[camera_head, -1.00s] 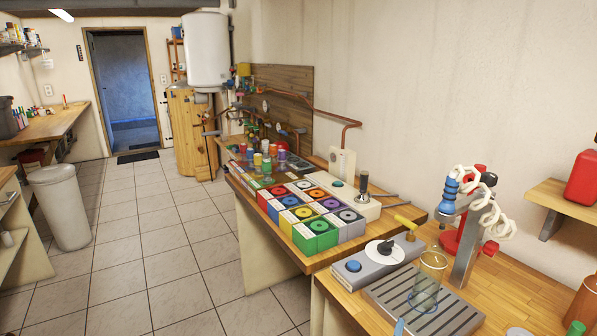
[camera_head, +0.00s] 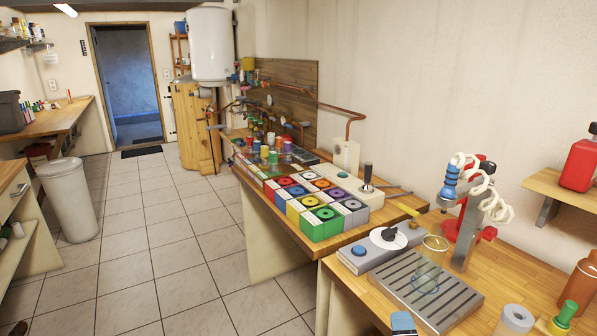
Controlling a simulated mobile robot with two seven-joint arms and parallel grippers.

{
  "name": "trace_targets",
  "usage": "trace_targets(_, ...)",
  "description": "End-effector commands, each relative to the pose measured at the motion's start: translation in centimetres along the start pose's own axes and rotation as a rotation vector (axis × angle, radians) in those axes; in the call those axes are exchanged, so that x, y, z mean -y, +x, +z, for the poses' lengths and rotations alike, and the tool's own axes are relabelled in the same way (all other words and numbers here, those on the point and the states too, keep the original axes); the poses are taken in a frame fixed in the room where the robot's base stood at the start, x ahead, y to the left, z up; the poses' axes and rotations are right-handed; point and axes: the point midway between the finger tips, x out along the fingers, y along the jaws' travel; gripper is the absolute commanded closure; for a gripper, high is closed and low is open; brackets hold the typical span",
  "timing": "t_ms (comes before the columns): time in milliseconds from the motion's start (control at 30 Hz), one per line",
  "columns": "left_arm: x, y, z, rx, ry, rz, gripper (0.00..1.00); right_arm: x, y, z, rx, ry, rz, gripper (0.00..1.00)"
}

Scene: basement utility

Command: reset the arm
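Neither of my grippers and no part of my arms can be made out in the head view. On the near wooden bench (camera_head: 520,282) stands a red and grey stand (camera_head: 466,225) with a blue part and a coiled white hose. A clear glass cylinder (camera_head: 430,262) stands on a slatted grey tray (camera_head: 405,290) in front of it. A grey box (camera_head: 372,252) with a blue button and a round dial sits behind the tray.
Several coloured boxes (camera_head: 320,224) sit on the farther bench. A red can (camera_head: 579,165) is on a wall shelf (camera_head: 560,190) at right. A white roll (camera_head: 515,320) stands at the bench's front. A bin (camera_head: 68,198) is at left; the tiled floor (camera_head: 160,250) between is clear.

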Motion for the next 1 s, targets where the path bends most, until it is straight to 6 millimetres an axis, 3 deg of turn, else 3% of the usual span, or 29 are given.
trace_targets(367, 0.2, -0.5, 1.2, 0.024, 0.000, -0.003, 0.44, 7.5, -1.4, 0.1, -0.120, 1.007, -0.200, 0.10)
trace_targets(600, 0.2, -0.3, 0.9, 0.019, 0.001, -0.003, 0.44, 14.4, -4.7, 2.7, -0.032, 1.549, -0.356, 0.10)
trace_targets(800, 0.1, -0.2, 0.6, 0.011, 0.002, -0.002, 0.44, 19.7, -8.3, 5.6, 0.089, 1.618, -0.429, 0.10)
trace_targets(1000, 0.1, -0.1, 0.3, 0.006, 0.002, -0.001, 0.44, 21.5, -10.4, 6.5, 0.137, 1.604, -0.456, 0.10)
